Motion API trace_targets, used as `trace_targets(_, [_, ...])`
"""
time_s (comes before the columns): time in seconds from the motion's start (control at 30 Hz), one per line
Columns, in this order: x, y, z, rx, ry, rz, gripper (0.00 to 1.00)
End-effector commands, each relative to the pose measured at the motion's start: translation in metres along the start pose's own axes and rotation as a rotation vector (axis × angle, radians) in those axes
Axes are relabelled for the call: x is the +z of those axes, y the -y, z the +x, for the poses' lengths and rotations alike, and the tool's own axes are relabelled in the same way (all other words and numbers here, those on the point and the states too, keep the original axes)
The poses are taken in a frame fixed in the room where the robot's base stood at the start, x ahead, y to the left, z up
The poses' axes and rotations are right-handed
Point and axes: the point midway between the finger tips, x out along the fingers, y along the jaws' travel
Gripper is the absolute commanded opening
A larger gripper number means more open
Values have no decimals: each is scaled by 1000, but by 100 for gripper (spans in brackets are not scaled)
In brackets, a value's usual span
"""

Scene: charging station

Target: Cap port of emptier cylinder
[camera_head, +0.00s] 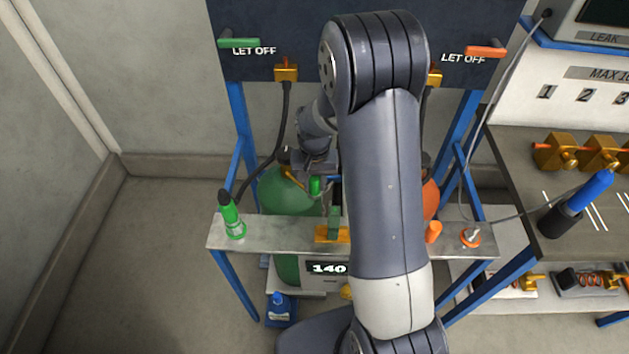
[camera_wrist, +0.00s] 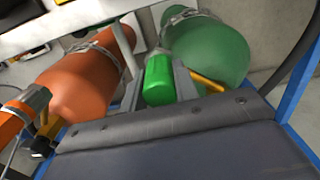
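My gripper (camera_wrist: 158,82) is shut on a green cap (camera_wrist: 158,80), with a finger on each side of it. The cap also shows in the head view (camera_head: 315,186), in front of the green cylinder (camera_head: 290,196). The green cylinder also shows in the wrist view (camera_wrist: 212,45), beyond the cap. A yellow part (camera_wrist: 208,82) shows beside it. The orange cylinder (camera_head: 430,198) is mostly behind my arm in the head view; it shows at left in the wrist view (camera_wrist: 75,85). A scale display (camera_head: 329,268) below the green cylinder reads 140. I cannot clearly see the port.
A metal shelf (camera_head: 275,232) crosses in front of the cylinders. Black hoses hang from the panel (camera_head: 270,40). A workbench (camera_head: 530,180) stands at right; floor at left is clear.

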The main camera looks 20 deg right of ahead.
Motion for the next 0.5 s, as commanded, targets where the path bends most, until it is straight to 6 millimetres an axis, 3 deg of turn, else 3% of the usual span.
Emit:
trace_targets(0.3, [0,0,0,0,0,0,54])
trace_targets(0.5, [0,0,0,0,0,0,54])
